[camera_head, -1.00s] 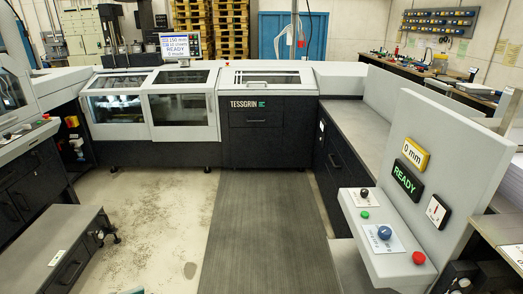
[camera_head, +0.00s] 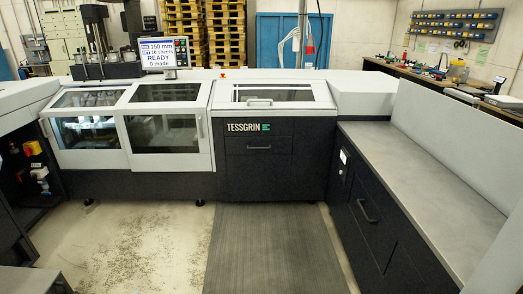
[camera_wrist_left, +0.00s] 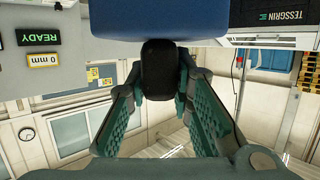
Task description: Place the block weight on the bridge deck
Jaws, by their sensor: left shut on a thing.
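My left gripper (camera_wrist_left: 160,88) shows in the left wrist view, with its two green-padded fingers closed around a black rounded grip (camera_wrist_left: 158,64). A blue body (camera_wrist_left: 125,22) fills the top of that view, right against the black grip; together they look like the block weight. The wrist picture is upside down. Neither gripper shows in the head view. A long flat grey top (camera_head: 415,190) runs along the right of the machine in the head view; I cannot tell whether it is the bridge deck. My right gripper is not in view.
The stitching machine (camera_head: 270,160) spans the middle, with clear-windowed covers (camera_head: 165,130) and a screen (camera_head: 160,55) reading READY. A tall grey panel (camera_head: 460,140) borders the grey top on the right. The floor mat (camera_head: 270,250) in front is clear.

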